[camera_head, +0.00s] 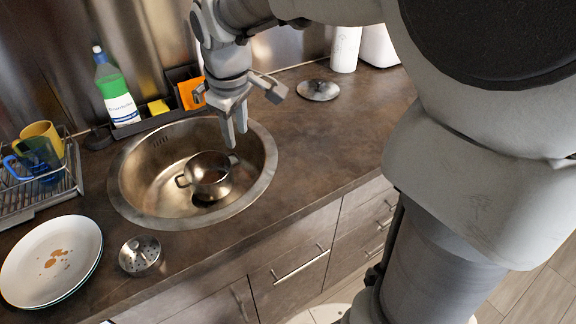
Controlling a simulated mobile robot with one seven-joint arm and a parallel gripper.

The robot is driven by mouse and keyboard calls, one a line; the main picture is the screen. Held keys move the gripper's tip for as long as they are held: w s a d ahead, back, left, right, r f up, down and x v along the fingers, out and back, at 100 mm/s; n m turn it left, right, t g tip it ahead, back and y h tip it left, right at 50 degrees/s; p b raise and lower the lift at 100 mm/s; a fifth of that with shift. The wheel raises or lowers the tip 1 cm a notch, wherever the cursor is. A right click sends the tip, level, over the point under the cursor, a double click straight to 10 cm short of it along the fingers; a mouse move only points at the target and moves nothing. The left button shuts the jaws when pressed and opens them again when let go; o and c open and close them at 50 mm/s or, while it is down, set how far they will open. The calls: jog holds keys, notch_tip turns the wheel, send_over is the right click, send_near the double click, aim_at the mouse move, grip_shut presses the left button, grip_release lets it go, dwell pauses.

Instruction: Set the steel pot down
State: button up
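The steel pot (210,180) is inside the round sink (137,196), upright, with one handle on its left and one on its right. It looks empty. A dark patch, perhaps the drain, shows just below it; I cannot tell for certain that its base touches the sink floor. My gripper (235,139) points down above the pot's right handle. Its two fingers are apart with nothing visible between them. The fingertips appear slightly above the handle, with a small gap.
A lid (318,90) lies back right. The counter (320,150) right of the sink is clear.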

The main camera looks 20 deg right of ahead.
jog(key=s+d+r+m+t, duration=0.1)
jog(key=s+m, duration=0.3)
jog(key=s, duration=0.5)
jog(key=s+d+r+m+t, duration=0.1)
jog(key=s+d+m, duration=0.2)
jog(key=s, duration=0.6)
jog(key=shift+s+d+m, duration=0.2)
jog(key=shift+d+m, duration=0.2)
jog(key=shift+m, duration=0.2)
jog(key=shift+r, duration=0.15)
